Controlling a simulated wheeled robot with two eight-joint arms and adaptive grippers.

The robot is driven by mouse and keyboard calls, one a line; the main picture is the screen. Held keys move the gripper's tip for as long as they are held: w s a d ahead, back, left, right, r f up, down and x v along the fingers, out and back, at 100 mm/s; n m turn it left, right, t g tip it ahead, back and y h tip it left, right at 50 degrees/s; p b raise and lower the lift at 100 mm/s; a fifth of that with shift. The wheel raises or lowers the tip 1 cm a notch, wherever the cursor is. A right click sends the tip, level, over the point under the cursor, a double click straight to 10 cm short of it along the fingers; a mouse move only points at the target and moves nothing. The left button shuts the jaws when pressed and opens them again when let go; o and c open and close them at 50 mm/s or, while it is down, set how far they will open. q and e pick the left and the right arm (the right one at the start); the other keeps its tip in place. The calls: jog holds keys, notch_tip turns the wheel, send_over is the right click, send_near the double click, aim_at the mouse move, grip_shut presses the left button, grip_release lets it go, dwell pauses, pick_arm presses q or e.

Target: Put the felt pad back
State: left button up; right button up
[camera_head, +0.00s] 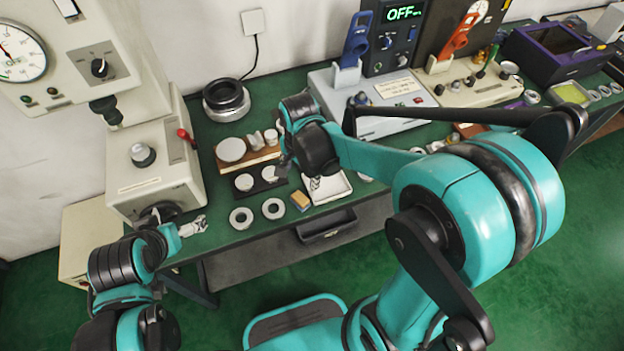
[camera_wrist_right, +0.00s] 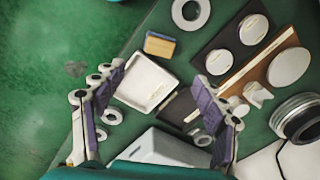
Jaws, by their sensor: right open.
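No piece can be told for certain as the felt pad; a small tan block with a blue side (camera_head: 300,200) lies near the bench's front edge. It also shows in the right wrist view (camera_wrist_right: 160,44). My right gripper (camera_wrist_right: 160,85) is open and empty, its fingers apart above a shallow white tray (camera_wrist_right: 146,82). In the head view this tray (camera_head: 341,190) is partly hidden by my right arm. My left gripper (camera_head: 194,227) hangs near the bench's front left edge; its finger opening is unclear.
A dark board (camera_head: 268,187) with white discs and a wooden board (camera_head: 233,165) with a larger disc and small pieces lie left of my right gripper. Two grey rings (camera_head: 241,218) (camera_head: 273,208) lie near the front edge. A black ring stack (camera_head: 226,100) stands behind.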

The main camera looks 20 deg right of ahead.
jog(key=s+d+r+n+t, duration=0.4)
jog(key=s+r+n+t, duration=0.2)
jog(key=s+r+n, duration=0.3)
jog(key=n, duration=0.3)
jog(key=shift+s+d+t, duration=0.2)
jog(key=shift+s+t, duration=0.1)
jog(key=shift+s, duration=0.05)
jog(key=shift+f+b, duration=0.55)
jog(key=shift+f, duration=0.1)
